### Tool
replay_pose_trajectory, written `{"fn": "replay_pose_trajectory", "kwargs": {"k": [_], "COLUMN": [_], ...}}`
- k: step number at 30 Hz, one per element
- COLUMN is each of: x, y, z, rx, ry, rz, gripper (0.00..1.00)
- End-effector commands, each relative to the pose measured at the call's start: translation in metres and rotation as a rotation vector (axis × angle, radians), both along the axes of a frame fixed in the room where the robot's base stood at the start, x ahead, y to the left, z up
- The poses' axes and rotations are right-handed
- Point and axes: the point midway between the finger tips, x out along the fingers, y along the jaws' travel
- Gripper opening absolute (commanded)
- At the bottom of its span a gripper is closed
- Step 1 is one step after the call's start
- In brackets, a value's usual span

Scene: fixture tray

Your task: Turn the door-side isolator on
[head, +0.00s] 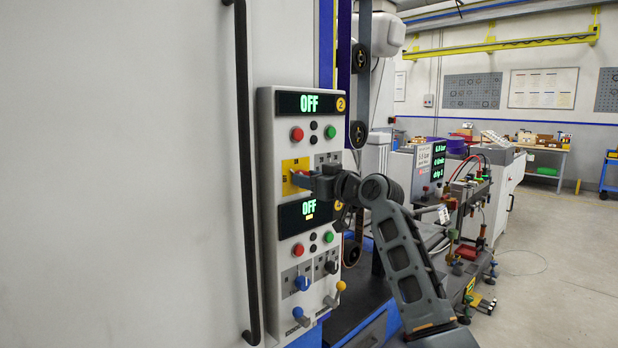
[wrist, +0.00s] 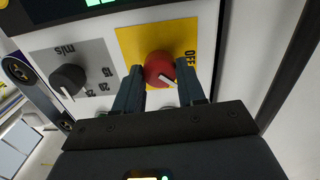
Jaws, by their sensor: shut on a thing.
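The isolator is a red rotary knob (wrist: 158,67) on a yellow plate (wrist: 132,42) in the wrist view. An OFF label is printed at the plate's right side, and the knob's white pointer mark slants toward the lower right. In the head view the yellow plate (head: 289,187) is on the left of the control panel's upper section, nearest the door handle. My gripper (wrist: 163,88) has one finger on each side of the knob and is shut on it. In the head view my gripper (head: 309,181) partly hides the knob.
A grey-plated dial (wrist: 68,78) sits beside the yellow plate. Red, green and black buttons, a blue knob (head: 303,283) and levers share the panel. A long black door handle (head: 243,150) runs close on the left.

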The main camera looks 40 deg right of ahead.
Motion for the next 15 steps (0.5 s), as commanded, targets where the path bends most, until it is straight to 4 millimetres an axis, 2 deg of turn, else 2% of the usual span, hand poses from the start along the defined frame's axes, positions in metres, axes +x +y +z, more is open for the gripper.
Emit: {"fn": "replay_pose_trajectory", "kwargs": {"k": [15], "x": [0.0005], "y": [0.0001], "z": [0.0018], "rx": [0.485], "ry": [0.019], "rz": [0.001], "gripper": [0.09]}}
